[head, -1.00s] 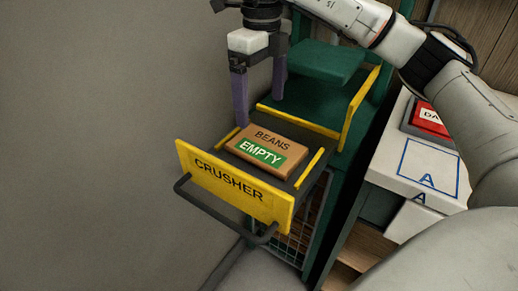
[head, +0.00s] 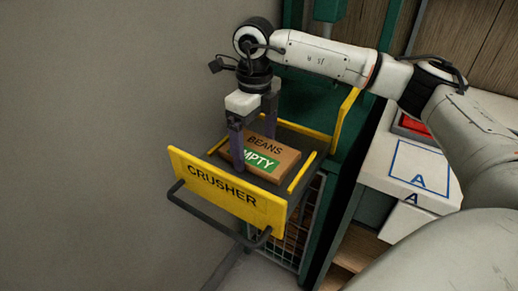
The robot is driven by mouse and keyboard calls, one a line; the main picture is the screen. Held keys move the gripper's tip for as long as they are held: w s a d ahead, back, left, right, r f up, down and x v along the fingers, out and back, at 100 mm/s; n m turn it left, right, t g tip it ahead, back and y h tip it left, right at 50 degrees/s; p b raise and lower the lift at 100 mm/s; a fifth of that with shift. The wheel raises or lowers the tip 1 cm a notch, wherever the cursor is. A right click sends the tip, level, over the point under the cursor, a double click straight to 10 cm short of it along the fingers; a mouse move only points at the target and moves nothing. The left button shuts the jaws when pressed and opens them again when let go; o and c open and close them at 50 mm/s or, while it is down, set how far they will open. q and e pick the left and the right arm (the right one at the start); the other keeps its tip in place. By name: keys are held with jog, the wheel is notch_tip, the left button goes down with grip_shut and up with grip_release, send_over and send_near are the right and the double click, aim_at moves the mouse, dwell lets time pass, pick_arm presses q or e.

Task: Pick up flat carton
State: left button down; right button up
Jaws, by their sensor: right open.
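The flat carton (head: 272,160) is a brown box marked BEANS with a green EMPTY label. It lies flat in the open drawer of the crusher (head: 226,197), behind the yellow front panel. My right gripper (head: 254,150) points down over the carton's left part. Its purple fingers are apart, one at the near left side of the carton and one toward its far side. The fingers hide part of the label. I cannot tell whether they touch the carton. My left gripper is not in view.
The drawer has a dark handle (head: 215,222) in front and yellow side rails. A green crusher frame stands behind it. At right is a white counter (head: 393,172) with a blue square marked A and a red button (head: 414,124). A grey wall is at left.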

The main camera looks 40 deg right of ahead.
jog(key=c, duration=1.2)
jog(key=shift+o, duration=0.2)
